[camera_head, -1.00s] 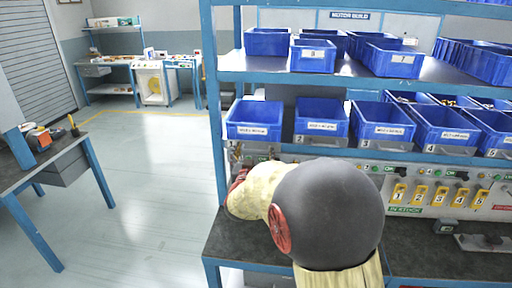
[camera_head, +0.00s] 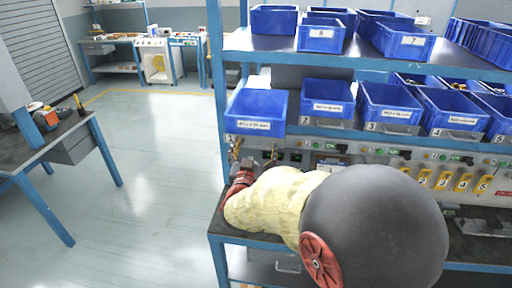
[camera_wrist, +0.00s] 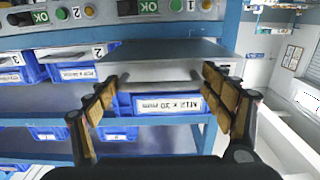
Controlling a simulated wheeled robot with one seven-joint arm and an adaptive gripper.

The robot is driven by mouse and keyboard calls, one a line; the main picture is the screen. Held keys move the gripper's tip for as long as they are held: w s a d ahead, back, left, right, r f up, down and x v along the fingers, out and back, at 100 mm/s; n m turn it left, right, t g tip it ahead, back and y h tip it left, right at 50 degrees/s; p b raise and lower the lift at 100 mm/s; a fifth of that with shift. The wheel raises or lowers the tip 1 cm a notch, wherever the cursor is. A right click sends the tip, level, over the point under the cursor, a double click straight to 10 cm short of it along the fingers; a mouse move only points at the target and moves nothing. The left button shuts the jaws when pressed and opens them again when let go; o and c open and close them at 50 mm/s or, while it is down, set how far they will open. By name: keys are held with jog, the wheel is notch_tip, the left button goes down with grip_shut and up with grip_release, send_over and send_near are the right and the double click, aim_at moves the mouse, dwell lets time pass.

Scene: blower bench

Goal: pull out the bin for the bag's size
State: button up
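Bin 1 (camera_head: 255,108), a blue open-topped bin, stands out further than its neighbours at the left end of the lower bin shelf. It shows in the wrist view (camera_wrist: 125,104) with a label that seems to read M12 x 30 mm, upside down. My gripper (camera_wrist: 160,82) has its fingers at the two ends of the bin's grey handle (camera_wrist: 160,75) and appears to hold it; exact contact is hard to see. In the head view my gripper (camera_head: 242,168) is below the bin, partly hidden by my arm. I cannot make out a bag.
Bin 2 (camera_head: 327,100) and bin 3 (camera_head: 390,104) stand further back to the right. A panel with lights and numbered yellow tags (camera_head: 443,180) is below. More blue bins stand on the upper shelf (camera_head: 285,48). The floor to the left (camera_head: 150,170) is clear.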

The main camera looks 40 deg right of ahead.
jog(key=o, duration=0.4)
jog(key=shift+c, duration=0.2)
jog(key=v, duration=1.2)
dwell(0.4)
